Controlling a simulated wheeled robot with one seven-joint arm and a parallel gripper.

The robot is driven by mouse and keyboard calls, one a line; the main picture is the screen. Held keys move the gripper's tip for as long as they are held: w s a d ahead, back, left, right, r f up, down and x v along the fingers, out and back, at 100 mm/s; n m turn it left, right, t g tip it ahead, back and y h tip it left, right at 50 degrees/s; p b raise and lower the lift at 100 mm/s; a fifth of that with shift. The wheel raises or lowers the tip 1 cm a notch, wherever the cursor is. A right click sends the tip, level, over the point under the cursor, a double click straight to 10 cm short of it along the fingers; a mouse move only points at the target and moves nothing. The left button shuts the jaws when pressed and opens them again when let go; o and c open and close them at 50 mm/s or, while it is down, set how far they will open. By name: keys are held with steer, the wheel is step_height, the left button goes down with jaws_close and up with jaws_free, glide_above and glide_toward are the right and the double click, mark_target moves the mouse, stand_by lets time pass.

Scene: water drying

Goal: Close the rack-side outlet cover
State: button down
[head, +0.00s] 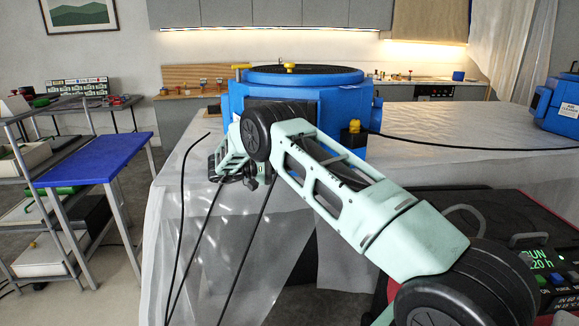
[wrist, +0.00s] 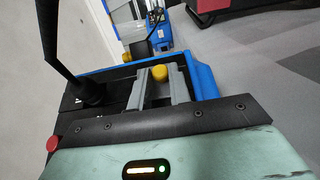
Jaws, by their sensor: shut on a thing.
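The large blue machine (head: 345,112) with a round black top stands on a plastic-draped table in the head view. My arm reaches its left side, the side towards the rack; the wrist hides much of that face. In the wrist view, my gripper (wrist: 160,79) has its two grey fingers on either side of a yellow knob (wrist: 160,73) and is shut on it. Blue edges (wrist: 203,80) show beside and beyond the fingers. The outlet cover itself cannot be made out clearly, and whether it is open or shut cannot be told.
A grey rack (head: 55,205) and a blue-topped table (head: 95,158) stand at the left. Clear floor lies between them and the draped table (head: 190,150). Black cables hang near my wrist. A blue air cleaner (head: 560,105) sits at the right. Another yellow knob (head: 354,126) is on the machine's front.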

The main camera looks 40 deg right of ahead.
steer(key=shift+d, duration=0.15)
steer(key=c, duration=1.3)
jaws_free()
steer(key=b+v, duration=0.1)
steer(key=v, duration=0.6)
steer(key=shift+a+b, duration=0.25)
steer(key=shift+b, duration=0.05)
steer(key=shift+w, duration=0.15)
